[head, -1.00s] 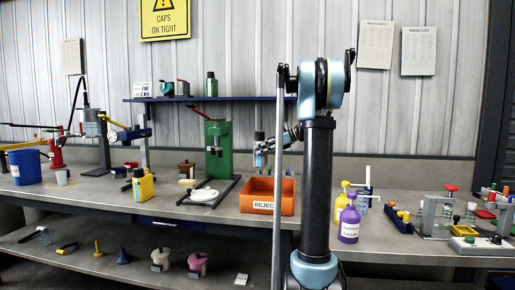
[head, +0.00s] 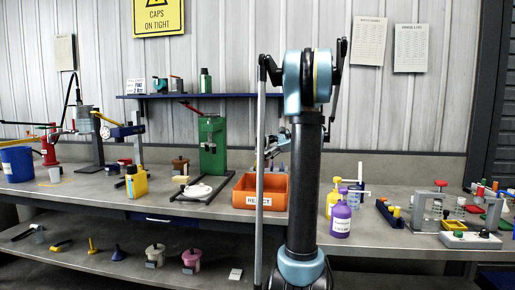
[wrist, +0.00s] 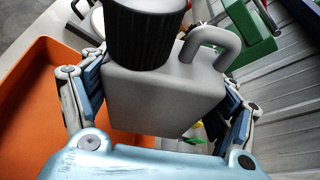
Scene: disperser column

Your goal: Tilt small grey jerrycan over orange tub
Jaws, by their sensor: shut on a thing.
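The small grey jerrycan (wrist: 165,95) fills the middle of the wrist view, with a ribbed black cap (wrist: 146,35) and a grey loop handle (wrist: 215,42). My gripper (wrist: 160,102) is shut on its body, one finger on each side. In the head view my gripper (head: 276,146) is above the back of the orange tub, partly behind my arm and a thin pole; I cannot make out the jerrycan there. The orange tub (head: 245,198), labelled REJECT, stands on the bench. In the wrist view the tub (wrist: 22,110) lies left of and below the jerrycan.
A green press (head: 212,145) and a white dish (head: 198,190) stand left of the tub. Yellow and purple bottles (head: 340,220) stand to its right. A blue shelf (head: 180,96) runs along the wall above. A yellow container (head: 136,184) stands farther left.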

